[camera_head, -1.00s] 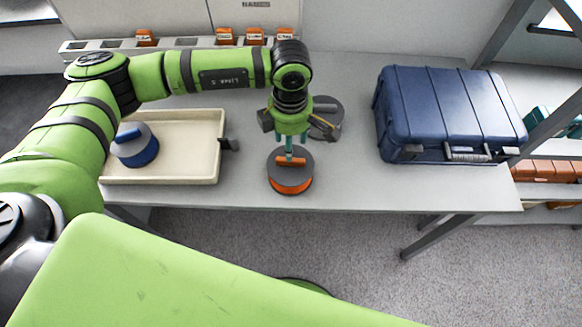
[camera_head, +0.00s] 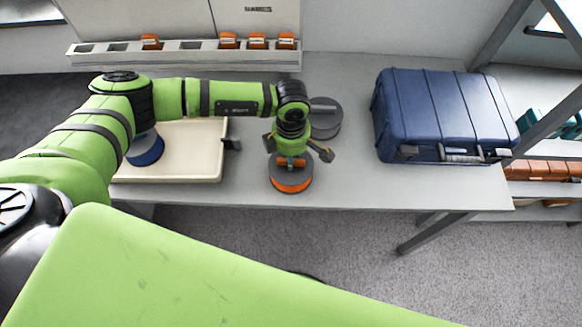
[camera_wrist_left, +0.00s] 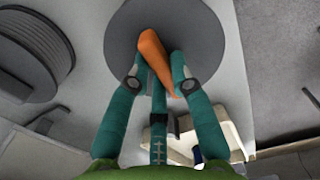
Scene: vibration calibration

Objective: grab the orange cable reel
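The orange cable reel (camera_head: 291,184) lies flat near the table's front edge, with a dark grey top disc and an orange rim. Its orange handle (camera_wrist_left: 153,52) stands up from the disc. My left gripper (camera_head: 290,160) is right over the reel. In the left wrist view its teal fingers (camera_wrist_left: 158,78) reach down on either side of the handle, very near it. Whether they press on it cannot be told. The reel still rests on the table. My right gripper is in neither view.
A grey reel (camera_head: 325,125) lies just behind the left gripper. A cream tray (camera_head: 207,165) with a blue reel (camera_head: 146,150) is at left, partly under my arm. A blue case (camera_head: 445,112) stands at right. Bare table (camera_head: 350,185) lies between reel and case.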

